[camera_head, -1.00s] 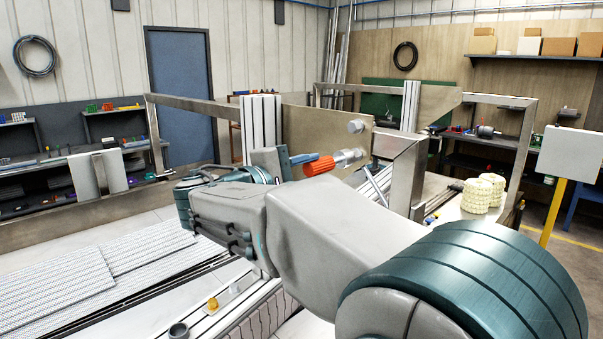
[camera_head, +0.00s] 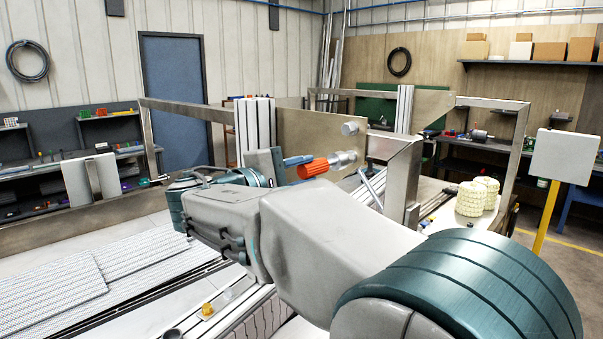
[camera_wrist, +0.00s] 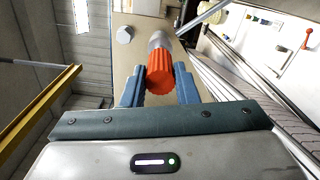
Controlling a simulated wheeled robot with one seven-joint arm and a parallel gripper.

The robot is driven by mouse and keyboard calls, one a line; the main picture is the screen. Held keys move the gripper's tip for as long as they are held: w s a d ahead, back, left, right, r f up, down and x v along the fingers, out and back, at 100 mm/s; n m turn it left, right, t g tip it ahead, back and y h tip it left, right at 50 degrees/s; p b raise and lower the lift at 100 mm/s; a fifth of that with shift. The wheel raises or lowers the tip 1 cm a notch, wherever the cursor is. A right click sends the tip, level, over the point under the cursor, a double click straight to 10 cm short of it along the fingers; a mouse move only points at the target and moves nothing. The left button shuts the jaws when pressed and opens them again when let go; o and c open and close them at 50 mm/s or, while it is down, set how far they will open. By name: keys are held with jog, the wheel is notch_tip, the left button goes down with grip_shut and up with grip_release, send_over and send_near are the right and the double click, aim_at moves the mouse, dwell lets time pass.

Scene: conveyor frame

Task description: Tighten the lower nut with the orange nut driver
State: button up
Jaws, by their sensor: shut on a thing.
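The orange nut driver (camera_head: 313,168) lies level, its ribbed orange handle in my gripper (camera_head: 300,165) and its metal socket (camera_head: 343,160) against the tan plate (camera_head: 308,136). The socket covers the spot where the lower nut would be, so that nut is hidden. The upper nut (camera_head: 350,128) shows bare on the plate above the socket. In the wrist view, my gripper (camera_wrist: 160,92) has its blue fingers on both sides of the orange handle (camera_wrist: 160,82); the bare nut (camera_wrist: 124,34) is to the left of the socket (camera_wrist: 158,42).
A metal frame bracket (camera_head: 402,175) stands just right of the socket, with a thin grey rod (camera_head: 371,188) below it. White roller conveyor beds (camera_head: 60,285) lie at lower left. Two cream ribbed rolls (camera_head: 472,198) stand at right.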

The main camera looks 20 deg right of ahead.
jog(key=shift+d, duration=0.15)
jog(key=shift+x, duration=1.05)
jog(key=shift+w+d+b, duration=0.1)
jog(key=shift+b, duration=0.25)
jog(key=shift+m, duration=0.5)
jog(key=shift+b+v, duration=0.45)
jog(key=shift+v, duration=2.2)
